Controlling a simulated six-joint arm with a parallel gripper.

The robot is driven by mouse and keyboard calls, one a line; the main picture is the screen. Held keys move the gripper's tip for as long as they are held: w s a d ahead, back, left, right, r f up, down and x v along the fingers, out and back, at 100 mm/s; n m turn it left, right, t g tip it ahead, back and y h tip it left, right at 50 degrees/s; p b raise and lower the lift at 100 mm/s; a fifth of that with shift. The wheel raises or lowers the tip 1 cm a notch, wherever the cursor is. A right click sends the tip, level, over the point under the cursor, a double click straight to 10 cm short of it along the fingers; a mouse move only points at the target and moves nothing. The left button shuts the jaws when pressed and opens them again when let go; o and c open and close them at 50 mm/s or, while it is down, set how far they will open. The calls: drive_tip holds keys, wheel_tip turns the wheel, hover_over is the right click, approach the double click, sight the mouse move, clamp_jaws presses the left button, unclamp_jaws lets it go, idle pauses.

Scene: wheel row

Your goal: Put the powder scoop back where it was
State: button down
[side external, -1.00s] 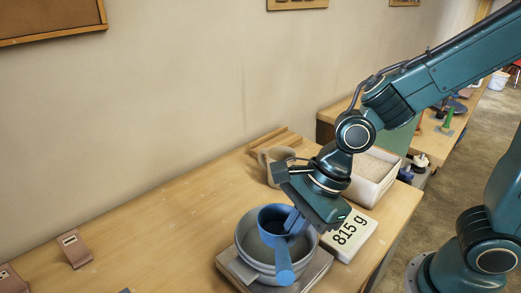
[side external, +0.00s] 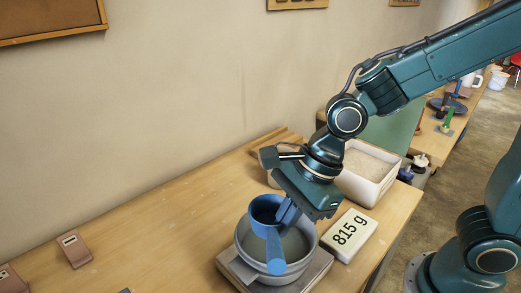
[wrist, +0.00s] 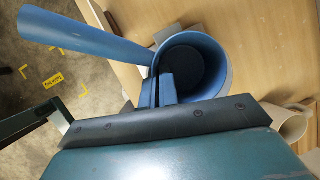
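The blue powder scoop (side external: 266,209) has a round cup and a long handle. A white bin (side external: 369,186) of pale powder stands behind my gripper at the right. The bowl's contents are mostly hidden by the scoop.
The bowl stands on a scale (side external: 318,268), with a display (side external: 349,234) reading 815 g. A beige mug (wrist: 291,121) is partly hidden behind my gripper, near a wooden rack (side external: 280,138). Pinkish-brown blocks (side external: 75,249) sit at the left. The table's left middle is clear.

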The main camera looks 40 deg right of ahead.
drive_tip(key=w+a+r+n+g, duration=0.1)
drive_tip(key=w+a+n, duration=0.3)
drive_tip(key=w+a, duration=1)
drive_tip(key=w, duration=0.3)
drive_tip(key=shift+w+a+g+y, duration=0.2)
drive_tip(key=shift+a+g+y, duration=0.1)
wheel_tip(320, 180, down, 20)
drive_tip(key=shift+r, duration=0.1)
idle(0.6)
drive_tip(key=c, duration=1.7)
unclamp_jaws()
